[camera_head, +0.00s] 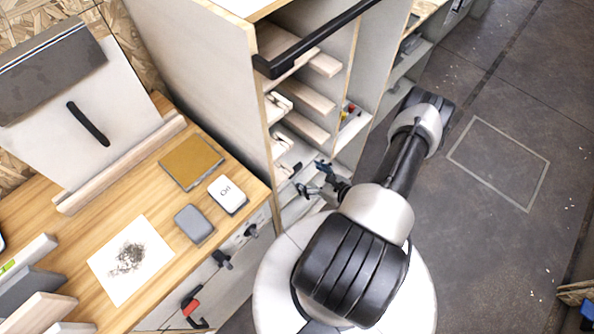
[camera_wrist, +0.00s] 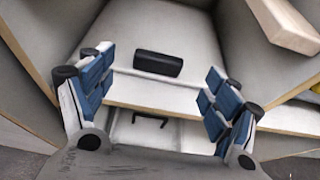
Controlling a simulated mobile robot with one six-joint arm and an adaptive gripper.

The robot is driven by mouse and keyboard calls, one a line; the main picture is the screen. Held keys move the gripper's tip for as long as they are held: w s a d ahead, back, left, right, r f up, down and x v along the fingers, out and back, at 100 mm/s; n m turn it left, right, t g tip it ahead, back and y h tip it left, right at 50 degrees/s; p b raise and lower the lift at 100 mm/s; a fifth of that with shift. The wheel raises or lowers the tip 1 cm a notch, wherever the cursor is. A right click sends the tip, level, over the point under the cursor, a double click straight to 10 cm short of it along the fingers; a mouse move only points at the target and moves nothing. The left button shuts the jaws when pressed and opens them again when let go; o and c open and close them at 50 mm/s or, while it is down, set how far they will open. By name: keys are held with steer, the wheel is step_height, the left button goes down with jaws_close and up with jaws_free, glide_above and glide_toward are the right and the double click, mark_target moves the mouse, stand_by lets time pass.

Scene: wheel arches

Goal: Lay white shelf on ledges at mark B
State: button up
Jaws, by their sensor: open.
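In the wrist view a white panel (camera_wrist: 190,35) with a black grip block (camera_wrist: 158,64) and a pale front edge lies inside the cabinet; it looks like the white shelf. My gripper (camera_wrist: 158,100) is open, its blue-padded fingers apart to either side of the block, with nothing held. In the head view my gripper (camera_head: 322,178) is at the cabinet's open front, low down. Several pale wooden ledges (camera_head: 308,95) line the cabinet walls; one ledge (camera_wrist: 284,24) shows at the wrist view's upper right. I cannot read mark B or see how the panel bears on ledges.
A white board (camera_head: 85,150) with a black handle leans on the wooden bench (camera_head: 150,205). A black bar (camera_head: 315,40) crosses above the cabinet opening. A black handle (camera_wrist: 150,118) shows below the panel. Floor to the right is clear around a marked rectangle (camera_head: 498,160).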

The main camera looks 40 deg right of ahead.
mark_target(297, 169)
steer(key=b+x, duration=0.1)
steer(key=x, duration=0.5)
steer(key=shift+w+f, duration=0.1)
steer(key=shift+w, duration=0.1)
steer(key=shift+c, duration=0.3)
steer(key=c, duration=1.4)
